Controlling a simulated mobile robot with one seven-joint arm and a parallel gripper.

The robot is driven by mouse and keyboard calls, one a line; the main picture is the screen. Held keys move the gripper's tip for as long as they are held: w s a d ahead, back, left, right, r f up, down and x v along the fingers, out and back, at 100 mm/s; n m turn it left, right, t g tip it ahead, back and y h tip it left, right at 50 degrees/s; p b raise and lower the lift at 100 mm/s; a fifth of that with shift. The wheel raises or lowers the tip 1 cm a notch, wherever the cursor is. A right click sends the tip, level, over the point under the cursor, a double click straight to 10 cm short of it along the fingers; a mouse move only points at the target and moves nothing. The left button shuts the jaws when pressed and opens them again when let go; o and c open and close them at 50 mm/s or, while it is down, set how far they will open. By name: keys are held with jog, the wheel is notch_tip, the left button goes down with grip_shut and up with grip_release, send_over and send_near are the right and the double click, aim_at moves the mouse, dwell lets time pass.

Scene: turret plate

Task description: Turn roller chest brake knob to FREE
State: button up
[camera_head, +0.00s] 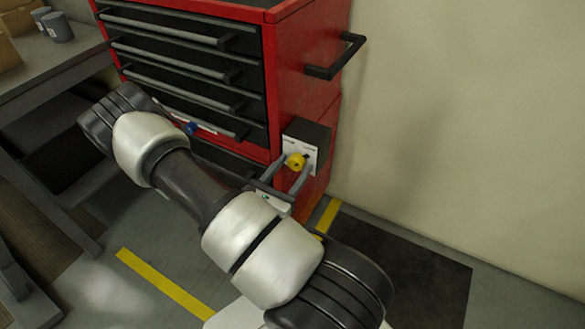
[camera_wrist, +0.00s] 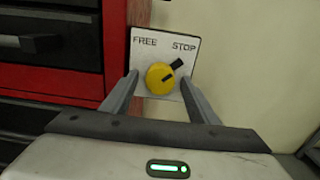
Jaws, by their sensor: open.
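The yellow brake knob (camera_wrist: 160,79) sits on a white plate (camera_wrist: 148,52) lettered FREE at left and STOP at right. Its black pointer is tilted up and right, towards STOP. My gripper (camera_wrist: 160,84) is open, with one finger to the left of the knob and one to the right. I see gaps between fingers and knob in the wrist view. I cannot tell how far the fingertips reach in depth.
A black side handle (camera_head: 337,57) juts from the chest's right side. A workbench (camera_head: 62,62) stands at left and a pale wall (camera_head: 460,120) at right. Yellow tape (camera_head: 165,283) marks the floor.

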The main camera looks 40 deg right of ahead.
jog(key=shift+d, duration=0.1)
jog(key=c, duration=1)
jog(key=shift+c, duration=0.2)
jog(key=shift+r+n+p, duration=0.1)
jog(key=shift+n+p, duration=0.2)
jog(key=shift+n, duration=0.1)
jog(key=n+p, duration=0.1)
jog(key=n, duration=0.2)
jog(key=shift+r+p, duration=0.1)
jog(key=shift+p, duration=0.2)
jog(key=n+p, duration=0.2)
jog(key=n, duration=0.3)
jog(key=n+p, duration=0.2)
jog(key=n, duration=0.2)
jog(key=shift+n, duration=0.4)
jog(key=n+p, duration=0.1)
jog(key=n, duration=0.3)
jog(key=shift+n, duration=0.4)
